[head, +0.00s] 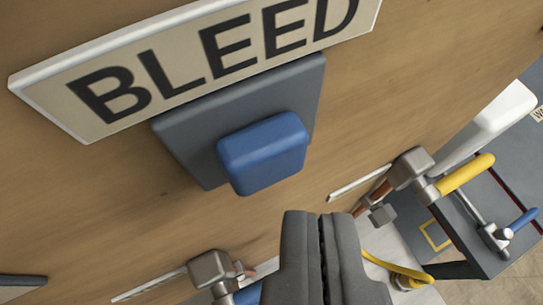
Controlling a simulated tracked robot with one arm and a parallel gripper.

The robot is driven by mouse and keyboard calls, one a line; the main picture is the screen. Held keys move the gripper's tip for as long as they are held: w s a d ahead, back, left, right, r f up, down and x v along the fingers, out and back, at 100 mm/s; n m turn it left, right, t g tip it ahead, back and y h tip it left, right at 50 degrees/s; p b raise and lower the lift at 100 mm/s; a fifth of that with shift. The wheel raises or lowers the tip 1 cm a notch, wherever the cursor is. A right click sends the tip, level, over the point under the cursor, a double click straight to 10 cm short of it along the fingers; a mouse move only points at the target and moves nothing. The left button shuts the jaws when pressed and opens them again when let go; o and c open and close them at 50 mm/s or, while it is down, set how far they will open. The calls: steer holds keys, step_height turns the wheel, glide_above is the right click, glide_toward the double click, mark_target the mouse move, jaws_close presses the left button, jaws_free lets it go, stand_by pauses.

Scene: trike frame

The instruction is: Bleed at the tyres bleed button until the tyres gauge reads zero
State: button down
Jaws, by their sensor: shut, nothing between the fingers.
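The blue bleed button (262,153) sits on a grey backing plate (190,150) on a wooden panel, under a white sign reading BLEED (200,62). My gripper (316,218) is shut and empty. Its fingertips are below and a little right of the button in the picture, apart from it in the image. The depth gap to the panel cannot be told. No tyres gauge shows in this view.
A valve with a yellow handle (467,174) is at the right, and another metal fitting (210,270) is at the lower left. A yellow hose (400,268) runs beside my gripper. A grey table with a blue-handled part (523,220) stands at far right.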

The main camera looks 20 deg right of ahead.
steer(key=shift+w, duration=0.1)
stand_by(0.7)
steer(key=shift+w+b, duration=0.3)
steer(key=shift+w+r, duration=0.1)
steer(key=shift+w, duration=0.4)
stand_by(0.8)
steer(key=shift+s, duration=0.15)
stand_by(2.7)
steer(key=shift+s+b, duration=0.8)
steer(key=shift+b, duration=0.05)
steer(key=s+b, duration=0.3)
steer(key=s, duration=0.2)
